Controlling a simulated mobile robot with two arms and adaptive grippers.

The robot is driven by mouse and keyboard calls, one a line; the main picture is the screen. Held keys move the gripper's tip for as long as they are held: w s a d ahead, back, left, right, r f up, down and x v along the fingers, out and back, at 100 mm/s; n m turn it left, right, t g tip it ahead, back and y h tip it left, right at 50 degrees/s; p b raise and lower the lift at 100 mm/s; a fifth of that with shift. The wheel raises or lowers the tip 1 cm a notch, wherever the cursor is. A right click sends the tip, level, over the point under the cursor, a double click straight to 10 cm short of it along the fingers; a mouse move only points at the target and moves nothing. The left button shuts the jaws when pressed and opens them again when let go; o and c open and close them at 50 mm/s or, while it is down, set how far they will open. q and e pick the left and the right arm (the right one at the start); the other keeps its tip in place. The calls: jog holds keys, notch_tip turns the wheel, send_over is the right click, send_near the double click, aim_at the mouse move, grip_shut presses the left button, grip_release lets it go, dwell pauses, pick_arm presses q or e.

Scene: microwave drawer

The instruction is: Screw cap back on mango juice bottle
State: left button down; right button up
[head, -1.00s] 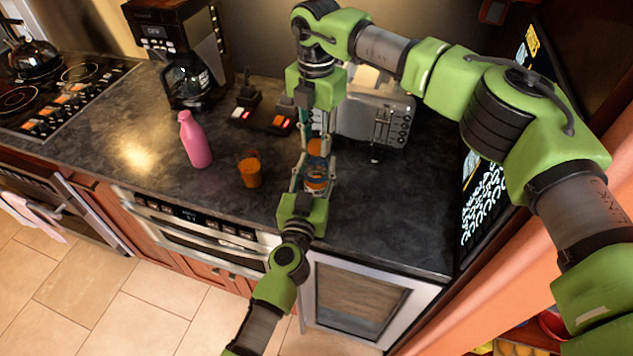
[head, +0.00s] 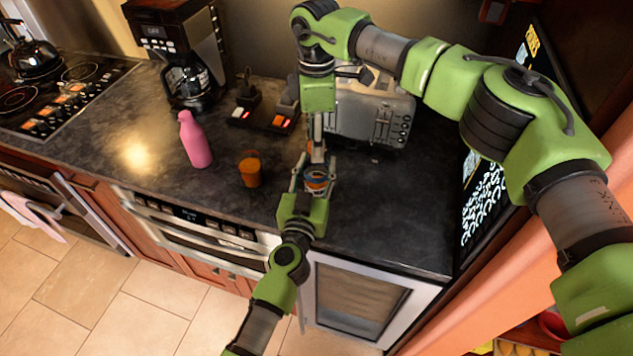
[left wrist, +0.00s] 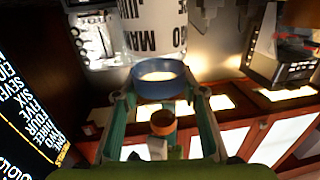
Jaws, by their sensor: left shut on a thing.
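My left gripper (head: 316,180) is shut on the mango juice bottle (head: 317,184), held above the counter. In the left wrist view the bottle (left wrist: 150,25), with its white lettered label, appears upside down. Its blue ring (left wrist: 160,82) with a pale centre lies between the left gripper's fingers. A small orange piece (left wrist: 163,122), possibly the cap, shows beyond the ring's edge with a grey part by it. My right gripper (head: 318,148) points down just above and behind the bottle. Its fingers show edge-on, so whether it is open or shut is hidden.
An orange mug (head: 250,170) and a pink bottle (head: 195,140) stand on the dark counter (head: 385,215) to the left. The counter's front right is clear.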

jog(key=shift+r, duration=0.15)
notch_tip(320, 180, up, 12)
dwell(0.4)
pick_arm(q)
jog(key=c, duration=1.2)
grip_release()
jog(key=s+a, duration=0.2)
jog(key=s, duration=0.9)
jog(key=shift+s+a, duration=0.15)
jog(key=shift+s, duration=0.25)
jog(key=shift+f, duration=0.1)
pick_arm(e)
jog(key=shift+f, duration=0.25)
